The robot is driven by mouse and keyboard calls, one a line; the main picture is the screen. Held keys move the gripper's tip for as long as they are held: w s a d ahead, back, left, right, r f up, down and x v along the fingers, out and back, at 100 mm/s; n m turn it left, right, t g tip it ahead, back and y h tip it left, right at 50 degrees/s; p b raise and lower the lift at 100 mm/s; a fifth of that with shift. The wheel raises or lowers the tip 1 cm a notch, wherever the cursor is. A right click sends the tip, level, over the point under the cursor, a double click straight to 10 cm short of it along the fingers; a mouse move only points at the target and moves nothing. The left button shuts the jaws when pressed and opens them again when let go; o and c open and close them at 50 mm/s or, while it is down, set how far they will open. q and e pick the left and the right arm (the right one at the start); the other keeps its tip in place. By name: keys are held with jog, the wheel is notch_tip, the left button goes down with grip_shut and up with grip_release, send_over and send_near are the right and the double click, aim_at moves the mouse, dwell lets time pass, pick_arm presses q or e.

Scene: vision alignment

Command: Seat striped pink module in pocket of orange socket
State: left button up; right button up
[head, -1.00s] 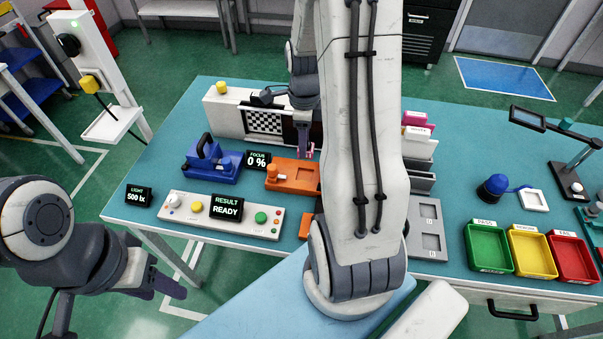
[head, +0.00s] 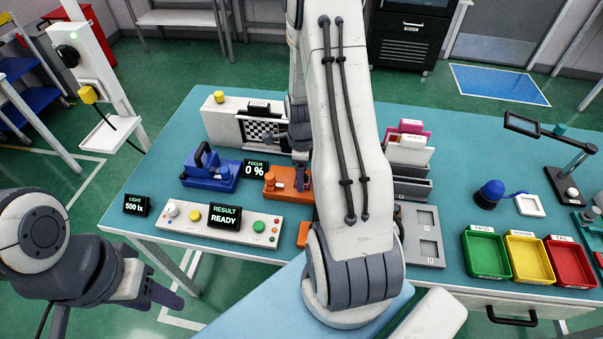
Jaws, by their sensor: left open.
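The orange socket (head: 274,189) sits on the table left of my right arm, which hides its right part. My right gripper (head: 299,172) points down over the socket's right side. Its fingertips are mostly hidden, so I cannot tell whether it is open or shut. I cannot make out the striped pink module at the socket, and its pocket is hidden. My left gripper (head: 160,293) is open and empty, off the table's front left.
A blue fixture (head: 208,172), a control panel (head: 180,213) and a checkerboard unit (head: 225,121) stand around the socket. A rack with a pink item (head: 411,126) and a grey tray (head: 424,245) stand right of my arm. Green (head: 485,258), yellow (head: 530,258) and red bins (head: 569,258) lie further right.

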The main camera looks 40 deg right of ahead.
jog(key=shift+r, duration=0.15)
notch_tip(320, 180, up, 12)
dwell(0.6)
jog(key=s+a+r+n, duration=0.1)
jog(key=a+r+n, duration=0.1)
jog(key=a+n, duration=0.7)
jog(key=s+a+r+n, duration=0.1)
jog(key=a+r+n, duration=0.2)
jog(key=a+n, duration=0.5)
jog(key=s+a+r+n+y, duration=0.1)
jog(key=s+a+n, duration=1.2)
jog(key=n, duration=0.4)
jog(key=shift+s+a+r+n, duration=0.35)
jog(key=shift+s+a+n, duration=0.05)
jog(key=shift+s, duration=0.35)
